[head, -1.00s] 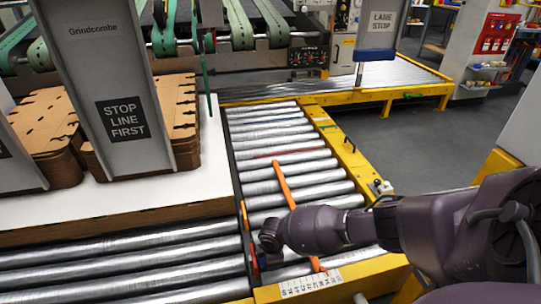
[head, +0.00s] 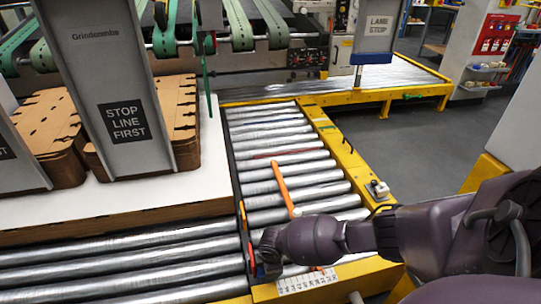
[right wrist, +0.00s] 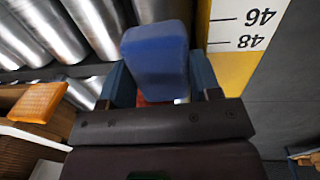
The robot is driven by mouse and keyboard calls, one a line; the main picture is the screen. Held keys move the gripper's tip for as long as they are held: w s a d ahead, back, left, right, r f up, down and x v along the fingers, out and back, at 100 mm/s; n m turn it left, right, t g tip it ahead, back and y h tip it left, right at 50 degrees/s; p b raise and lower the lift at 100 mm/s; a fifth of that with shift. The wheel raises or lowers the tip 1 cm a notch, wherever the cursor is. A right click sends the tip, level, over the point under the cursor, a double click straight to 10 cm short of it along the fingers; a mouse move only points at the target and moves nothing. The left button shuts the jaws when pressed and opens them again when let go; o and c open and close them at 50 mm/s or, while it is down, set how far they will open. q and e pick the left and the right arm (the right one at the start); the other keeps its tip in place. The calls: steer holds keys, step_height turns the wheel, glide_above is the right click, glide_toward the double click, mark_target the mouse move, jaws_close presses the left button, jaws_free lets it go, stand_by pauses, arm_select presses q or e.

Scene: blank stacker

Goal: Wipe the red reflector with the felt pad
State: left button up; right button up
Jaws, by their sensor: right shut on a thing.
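The blue felt pad (right wrist: 158,60) is held between the fingers of my right gripper (right wrist: 160,85), which is shut on it. In the right wrist view a strip of the red reflector (right wrist: 147,100) shows just below the pad, between the fingers; the rest is hidden. In the head view my right gripper (head: 262,268) is at the rail beside the rollers, right by the red reflector (head: 251,257). I cannot tell whether the pad touches it. My left gripper is not in view.
An orange reflector (right wrist: 38,102) lies left of the pad in the wrist view. A long orange bar (head: 283,187) lies on the rollers. A numbered scale (head: 308,282) is on the yellow frame. Stacked brown cardboard (head: 45,120) sits on a white sheet at left.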

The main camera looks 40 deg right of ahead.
steer(key=shift+d, duration=0.1)
steer(key=shift+s+d, duration=0.5)
steer(key=shift+d, duration=0.3)
steer(key=shift+s+d, duration=0.5)
steer(key=shift+d, duration=0.3)
steer(key=shift+s+d, duration=0.55)
steer(key=shift+d, duration=0.3)
steer(key=shift+s+d, duration=0.1)
steer(key=shift+s+d, duration=0.35)
steer(key=shift+d, duration=0.25)
steer(key=shift+s+d, duration=0.35)
steer(key=shift+d, duration=0.25)
steer(key=shift+w, duration=0.1)
